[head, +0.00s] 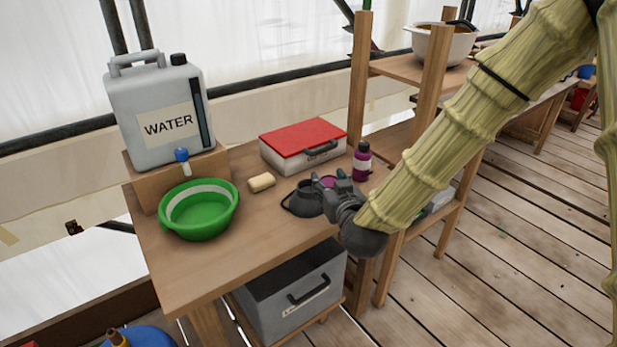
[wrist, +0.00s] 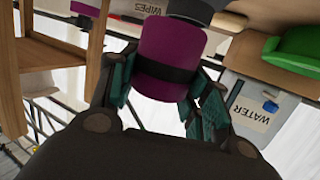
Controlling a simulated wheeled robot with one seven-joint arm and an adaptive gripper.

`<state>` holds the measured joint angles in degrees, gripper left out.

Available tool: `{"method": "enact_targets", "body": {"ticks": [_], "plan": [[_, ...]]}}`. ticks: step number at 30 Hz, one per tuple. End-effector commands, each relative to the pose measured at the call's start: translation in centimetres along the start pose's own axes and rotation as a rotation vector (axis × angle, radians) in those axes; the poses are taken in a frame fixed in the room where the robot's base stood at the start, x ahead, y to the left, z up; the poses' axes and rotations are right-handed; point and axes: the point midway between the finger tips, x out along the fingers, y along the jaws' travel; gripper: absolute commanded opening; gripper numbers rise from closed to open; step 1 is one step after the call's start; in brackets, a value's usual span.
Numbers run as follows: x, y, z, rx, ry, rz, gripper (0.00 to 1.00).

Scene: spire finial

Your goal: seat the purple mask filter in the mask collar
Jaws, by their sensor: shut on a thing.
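The purple mask filter (wrist: 170,58), a purple cylinder with a black band, is between the teal fingers of my gripper (wrist: 158,92) in the wrist view. My gripper (head: 333,184) is shut on it above the table, and a bit of the purple filter (head: 327,182) shows there in the head view. The dark grey mask (head: 304,200) with its strap lies on the table just left of my gripper. In the wrist view a dark grey part (wrist: 193,11) meets the filter's far end; I cannot tell whether it is the collar or part of the filter. The collar's opening is hidden.
A purple bottle (head: 362,162) stands right behind my gripper. A red-lidded box (head: 303,138) is behind the mask. Soap (head: 261,182), a green basin (head: 199,208) and a water canister (head: 158,112) are to the left. The table front (head: 235,262) is clear.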

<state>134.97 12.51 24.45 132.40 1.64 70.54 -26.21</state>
Motion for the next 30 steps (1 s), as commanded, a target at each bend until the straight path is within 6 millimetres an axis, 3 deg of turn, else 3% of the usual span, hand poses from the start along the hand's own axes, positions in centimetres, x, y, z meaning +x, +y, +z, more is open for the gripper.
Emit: {"method": "enact_targets", "body": {"ticks": [9, 15, 23, 30], "plan": [[6.3, -1.7, -0.8, 0.001, 0.000, 0.000, 0.24], [9.3, -2.6, -1.1, 0.000, 0.000, -0.001, 0.24], [10.4, -2.8, -0.8, 0.000, -0.002, -0.001, 0.24], [10.8, -2.8, 1.3, 0.001, -0.003, 0.000, 0.24]]}}
